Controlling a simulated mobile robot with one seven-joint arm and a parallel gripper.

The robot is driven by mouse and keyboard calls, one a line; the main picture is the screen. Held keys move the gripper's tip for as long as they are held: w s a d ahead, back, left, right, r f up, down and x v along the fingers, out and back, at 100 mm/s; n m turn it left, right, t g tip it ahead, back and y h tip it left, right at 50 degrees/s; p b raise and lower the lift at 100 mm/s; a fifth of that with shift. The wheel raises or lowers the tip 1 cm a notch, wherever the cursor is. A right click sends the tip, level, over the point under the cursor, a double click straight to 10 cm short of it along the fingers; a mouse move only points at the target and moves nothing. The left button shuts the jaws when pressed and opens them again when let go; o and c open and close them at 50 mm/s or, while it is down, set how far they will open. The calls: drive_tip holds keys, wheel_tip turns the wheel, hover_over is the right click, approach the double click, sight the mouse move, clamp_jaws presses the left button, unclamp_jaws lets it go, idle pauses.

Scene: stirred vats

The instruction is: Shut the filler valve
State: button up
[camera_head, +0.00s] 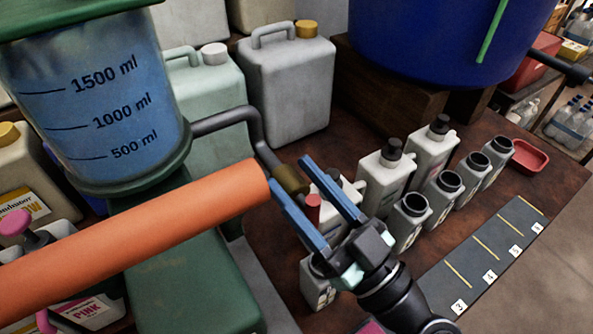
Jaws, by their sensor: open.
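The filler valve appears as a brass-coloured fitting (290,180) at the end of a dark bent pipe (240,120) that comes from the blue graduated vessel (110,100). My gripper (289,171) is open, its two blue fingers reaching up and left to the fitting. The fingertips are on either side of the brass part in the picture; I cannot tell if they touch it. A small red piece (313,208) shows between the fingers; whether it belongs to the valve is unclear. The fingers partly hide the area below the fitting.
A thick orange cylinder (140,235) crosses from the left, ending beside the fingertips. Several grey bottles (410,222), some black-capped, stand close right of my gripper. Large jugs (290,85) and a blue vat (440,40) stand behind. A numbered dark strip (485,255) lies right.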

drive_tip(key=shift+w+a+r, duration=0.15)
drive_tip(key=shift+w+a, duration=0.1)
clamp_jaws()
